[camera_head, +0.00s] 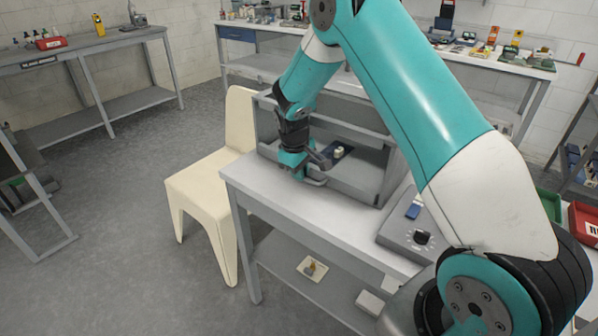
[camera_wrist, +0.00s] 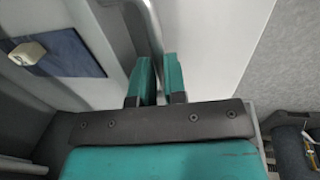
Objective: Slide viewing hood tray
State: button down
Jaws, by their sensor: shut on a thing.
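The viewing hood (camera_head: 384,187) is a grey open-fronted box on the workbench. Its tray (camera_head: 357,170) lies low inside the hood, with a dark blue pad (camera_head: 331,153) and a small off-white block (camera_head: 339,151) on it. My gripper (camera_head: 308,176) is at the hood's front left, low over the bench. In the wrist view, my gripper (camera_wrist: 158,78) has its two teal fingers shut around the tray's grey bar handle (camera_wrist: 150,28). The pad (camera_wrist: 68,52) and block (camera_wrist: 27,53) show at upper left there. My arm hides part of the hood.
The grey workbench (camera_head: 270,205) has clear top in front of the hood. A grey device with a knob (camera_head: 421,238) stands at its right. A cream chair (camera_head: 208,185) stands close at the bench's left. Other benches line the walls.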

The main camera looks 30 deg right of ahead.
jog(key=c, duration=1.2)
grip_release()
jog(key=shift+w+d, duration=0.15)
jog(key=shift+d, duration=0.15)
jog(key=shift+o, duration=0.2)
jog(key=shift+a, duration=0.1)
jog(key=s+a+r, duration=0.1)
jog(key=a+r, duration=0.2)
jog(key=r, duration=1.4)
jog(key=shift+s, duration=0.2)
jog(key=shift+a+r, duration=0.1)
jog(key=shift+r, duration=0.05)
